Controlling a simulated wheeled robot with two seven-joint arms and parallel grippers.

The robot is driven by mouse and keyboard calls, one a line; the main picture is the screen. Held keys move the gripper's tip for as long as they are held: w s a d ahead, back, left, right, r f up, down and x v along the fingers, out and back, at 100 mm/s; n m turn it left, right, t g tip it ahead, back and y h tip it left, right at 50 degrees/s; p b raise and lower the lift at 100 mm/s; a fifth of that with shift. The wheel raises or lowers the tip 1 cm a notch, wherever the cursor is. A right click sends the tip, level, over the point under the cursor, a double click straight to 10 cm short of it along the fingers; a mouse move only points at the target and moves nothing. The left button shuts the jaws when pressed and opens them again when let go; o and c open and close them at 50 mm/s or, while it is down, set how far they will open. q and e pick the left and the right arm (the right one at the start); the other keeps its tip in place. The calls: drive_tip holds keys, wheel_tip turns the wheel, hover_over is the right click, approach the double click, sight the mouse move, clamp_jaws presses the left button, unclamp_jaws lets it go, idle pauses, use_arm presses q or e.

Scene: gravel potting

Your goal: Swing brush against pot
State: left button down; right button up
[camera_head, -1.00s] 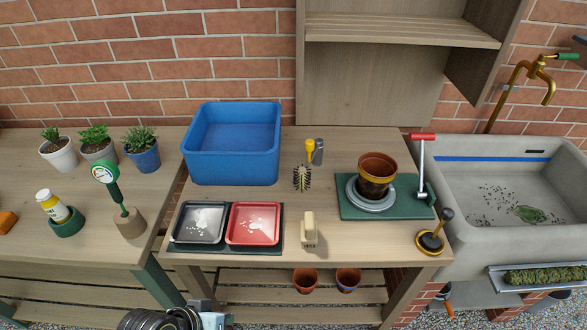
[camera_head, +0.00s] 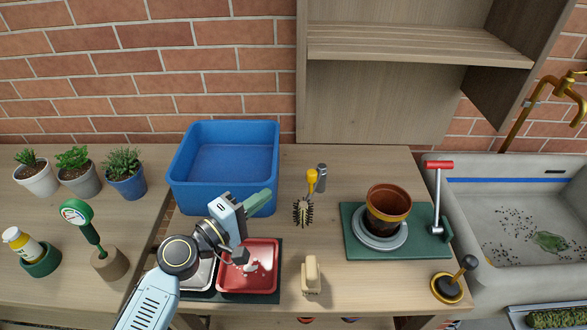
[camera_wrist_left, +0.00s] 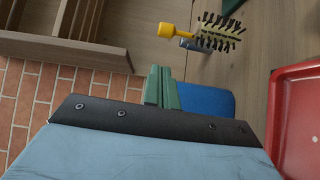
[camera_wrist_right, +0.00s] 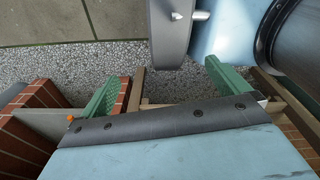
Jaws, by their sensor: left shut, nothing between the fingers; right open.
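The brush (camera_head: 303,211) has dark bristles and a yellow handle end. It hangs or stands near a grey post (camera_head: 321,178) at the back of the bench; it also shows at the top of the left wrist view (camera_wrist_left: 218,35). The terracotta pot (camera_head: 388,207) stands upright on grey saucers (camera_head: 381,239) on a green mat (camera_head: 356,251). My left gripper (camera_head: 262,200) is shut and empty, above the blue bin's front edge and left of the brush, apart from it. My right gripper (camera_wrist_right: 166,84) is open and empty, low over gravel; it is out of the head view.
A blue bin (camera_head: 184,200) stands behind the red tray (camera_head: 248,287) and a grey tray. A wooden-handled block (camera_head: 311,275) sits in front of the brush. A red-handled lever (camera_head: 438,197) stands right of the pot, with a black-knobbed tool (camera_head: 449,287) in front.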

sight(312, 184)
use_arm(q)
drive_tip(key=x, duration=1)
use_arm(e)
drive_tip(key=shift+s, duration=0.55)
